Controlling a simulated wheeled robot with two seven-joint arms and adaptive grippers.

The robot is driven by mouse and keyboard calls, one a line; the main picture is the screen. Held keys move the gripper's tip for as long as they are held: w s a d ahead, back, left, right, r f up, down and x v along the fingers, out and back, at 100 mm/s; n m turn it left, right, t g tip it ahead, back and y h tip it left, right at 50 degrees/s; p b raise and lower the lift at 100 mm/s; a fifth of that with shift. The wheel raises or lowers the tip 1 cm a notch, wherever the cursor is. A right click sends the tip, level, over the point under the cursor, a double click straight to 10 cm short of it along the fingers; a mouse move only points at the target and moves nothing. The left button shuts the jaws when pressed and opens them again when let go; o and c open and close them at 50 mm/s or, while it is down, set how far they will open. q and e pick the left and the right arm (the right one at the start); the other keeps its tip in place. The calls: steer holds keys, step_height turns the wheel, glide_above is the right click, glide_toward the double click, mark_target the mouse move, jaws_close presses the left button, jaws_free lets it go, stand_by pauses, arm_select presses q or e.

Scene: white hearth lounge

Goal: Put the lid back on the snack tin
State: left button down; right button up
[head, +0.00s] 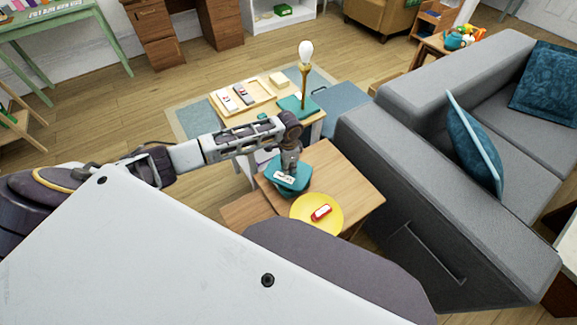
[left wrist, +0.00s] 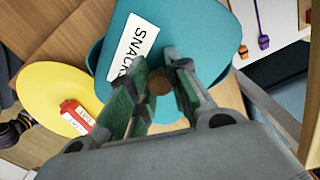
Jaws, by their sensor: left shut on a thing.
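My left gripper (head: 289,165) is shut on the knob of a teal lid (head: 302,178) with a white label, above the wooden side table. The left wrist view shows the gripper (left wrist: 154,80) with its fingers on either side of a round brown knob, and the lid (left wrist: 195,35) with its label reading "SNACKS". The teal snack tin (head: 291,192) is directly under the lid and mostly hidden by it. Its edge shows in the left wrist view (left wrist: 94,62), turned or offset from the lid. I cannot tell whether they touch. My right gripper is not in view.
A yellow plate (head: 334,221) with a red and white item (head: 321,212) is beside the tin on the side table (head: 352,184). Behind stands another table with a wooden tray (head: 262,97) and a lamp (head: 304,75). A grey sofa (head: 385,185) borders the right.

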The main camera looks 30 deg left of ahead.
arm_select(q)
steer(key=p, duration=0.2)
steer(key=shift+f+p, duration=0.15)
steer(key=shift+p, duration=0.2)
stand_by(3.0)
stand_by(0.4)
steer(key=c, duration=0.8)
jaws_free()
steer(key=shift+r+p, duration=3.5)
steer(key=shift+p, duration=0.55)
jaws_close()
